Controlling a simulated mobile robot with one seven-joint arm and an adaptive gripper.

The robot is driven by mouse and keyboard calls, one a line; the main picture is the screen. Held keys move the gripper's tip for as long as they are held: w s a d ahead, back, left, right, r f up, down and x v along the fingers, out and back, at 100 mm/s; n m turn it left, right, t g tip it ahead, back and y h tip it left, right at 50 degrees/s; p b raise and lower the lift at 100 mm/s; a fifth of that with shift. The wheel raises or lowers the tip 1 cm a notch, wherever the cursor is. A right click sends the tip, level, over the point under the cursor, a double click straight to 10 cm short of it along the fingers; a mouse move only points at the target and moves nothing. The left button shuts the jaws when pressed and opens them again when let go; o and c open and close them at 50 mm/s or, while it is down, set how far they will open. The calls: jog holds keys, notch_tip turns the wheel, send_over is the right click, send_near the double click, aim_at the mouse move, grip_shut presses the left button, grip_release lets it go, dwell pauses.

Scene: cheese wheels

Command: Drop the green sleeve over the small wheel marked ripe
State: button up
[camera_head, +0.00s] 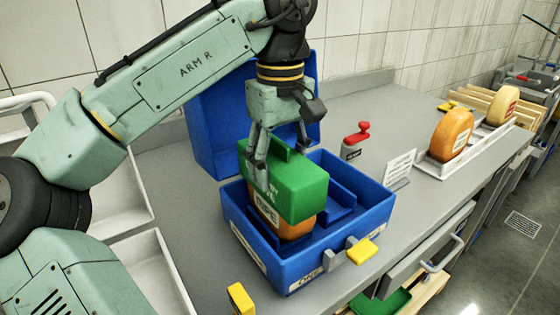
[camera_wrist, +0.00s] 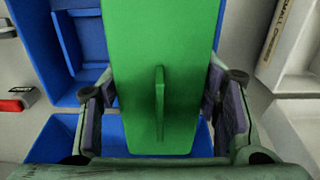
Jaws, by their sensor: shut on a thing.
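The green sleeve (camera_head: 299,190) is in my gripper (camera_head: 281,156), whose fingers press on its two sides near the top. In the wrist view the green sleeve (camera_wrist: 152,50) fills the middle, with a thin upright rib on top, between the fingers of my gripper (camera_wrist: 158,115). The small orange wheel (camera_head: 296,226) with a label reading RIPE stands in the open blue case (camera_head: 335,258). The sleeve is over the wheel's upper part; the wheel's lower part and part of the label show beneath it. Whether the sleeve touches the wheel is hidden.
The case's blue lid (camera_head: 215,140) stands open behind. A yellow latch (camera_head: 362,251) sticks out at its front. A red-topped grey item (camera_head: 356,140) and a white card (camera_head: 399,168) stand to the right. Further right, a white tray (camera_head: 437,172) holds other wheels. White bins are at left.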

jog(key=shift+f, duration=0.35)
jog(key=o, duration=1.1)
